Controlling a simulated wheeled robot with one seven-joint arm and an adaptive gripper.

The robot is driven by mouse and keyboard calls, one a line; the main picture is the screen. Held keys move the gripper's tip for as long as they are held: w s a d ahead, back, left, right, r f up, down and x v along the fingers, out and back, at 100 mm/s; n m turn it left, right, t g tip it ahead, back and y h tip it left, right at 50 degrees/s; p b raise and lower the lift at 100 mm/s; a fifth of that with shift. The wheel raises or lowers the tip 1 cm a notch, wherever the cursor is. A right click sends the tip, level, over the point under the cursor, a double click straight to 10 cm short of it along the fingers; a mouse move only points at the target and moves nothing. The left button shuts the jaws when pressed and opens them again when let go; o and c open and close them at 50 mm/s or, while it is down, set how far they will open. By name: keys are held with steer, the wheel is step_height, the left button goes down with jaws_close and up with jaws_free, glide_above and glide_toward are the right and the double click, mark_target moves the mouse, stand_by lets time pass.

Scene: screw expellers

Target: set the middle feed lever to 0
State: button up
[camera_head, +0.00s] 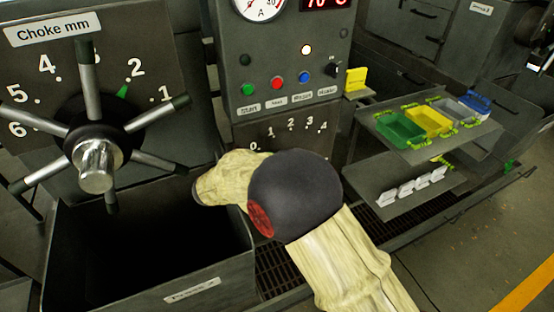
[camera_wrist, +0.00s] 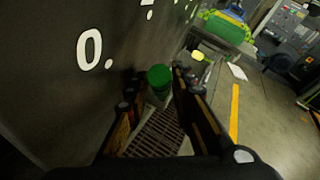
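The feed panel (camera_head: 285,135) with its scale 0 to 4 is below the buttons in the head view. In the wrist view the mark 0 (camera_wrist: 90,48) is large at upper left. A lever with a green cylindrical knob (camera_wrist: 160,77) and a pale stem stands out beside the panel. My gripper (camera_wrist: 156,82) has its two dark fingers apart, one on each side of the knob, and I see no clear contact. In the head view my sleeved arm hides the fingers and the lever, so I cannot read the lever's setting there.
A choke wheel (camera_head: 97,150) with long spokes stands at the left, above an open dark bin (camera_head: 200,285). Shelves with green (camera_head: 400,128), yellow and blue trays are at the right. A floor grating (camera_wrist: 155,135) lies below the fingers.

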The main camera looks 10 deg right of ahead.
steer(key=shift+r, duration=0.1)
steer(key=v, duration=1.2)
steer(key=shift+d, duration=0.1)
steer(key=shift+c, duration=0.4)
